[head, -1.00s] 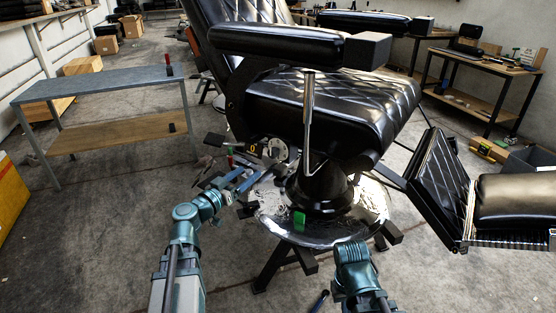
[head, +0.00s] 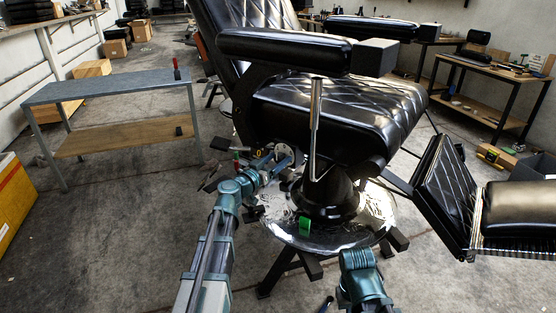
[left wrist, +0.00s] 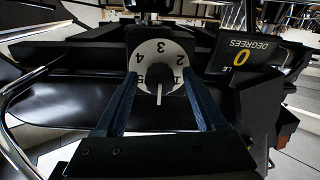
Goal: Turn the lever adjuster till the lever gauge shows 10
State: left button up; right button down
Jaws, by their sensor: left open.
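The lever adjuster seems to be the white numbered dial (left wrist: 150,58) straight ahead in the left wrist view; it is small in the head view (head: 284,154). My left gripper (left wrist: 161,84) is open, its blue fingers on either side of the dial's lower part. Whether they touch it I cannot tell. The lever gauge (left wrist: 243,57), a dark plate with a yellow 0 and the word DEGREES, stands right of the dial. My left gripper in the head view (head: 276,168) is beside the chair base. My right arm shows at the bottom, but its gripper is not visible.
A chrome lever (head: 315,125) rises in front of the black barber chair seat (head: 345,105). The round metal base plate (head: 330,235) carries a green block (head: 305,223). A grey table (head: 110,85) stands left; a footrest (head: 445,195) juts out right.

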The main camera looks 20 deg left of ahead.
pick_arm(q)
jog(key=shift+w+d, duration=0.1)
jog(key=shift+w, duration=0.2)
jog(key=shift+c, duration=0.4)
grip_shut()
jog(key=shift+n, duration=0.3)
